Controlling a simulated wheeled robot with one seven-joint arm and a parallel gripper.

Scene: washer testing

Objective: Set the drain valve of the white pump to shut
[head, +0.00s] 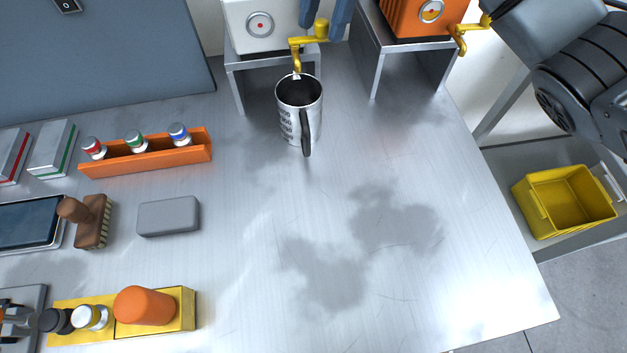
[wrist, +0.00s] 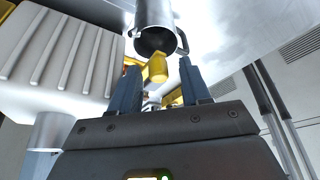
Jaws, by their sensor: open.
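The white pump (head: 260,24) stands on a metal stand at the top of the head view. Its yellow drain valve (head: 300,42) has a downward spout and an upright knob on the right. A small pale patch shows at the spout's mouth; I cannot tell whether it is liquid. A steel mug (head: 298,105) stands upright below the spout. My gripper (head: 322,27) is open, with its blue-grey fingers on either side of the knob. In the wrist view the yellow knob (wrist: 157,69) lies between the fingertips (wrist: 159,64). I cannot tell whether either finger touches it.
An orange pump (head: 418,15) with its own yellow valve (head: 460,38) stands to the right. An orange rack of bottles (head: 145,158), a brush (head: 92,220) and a grey block (head: 168,216) lie left. A yellow bin (head: 530,205) sits lower right. The bench's centre is clear except for dark stains.

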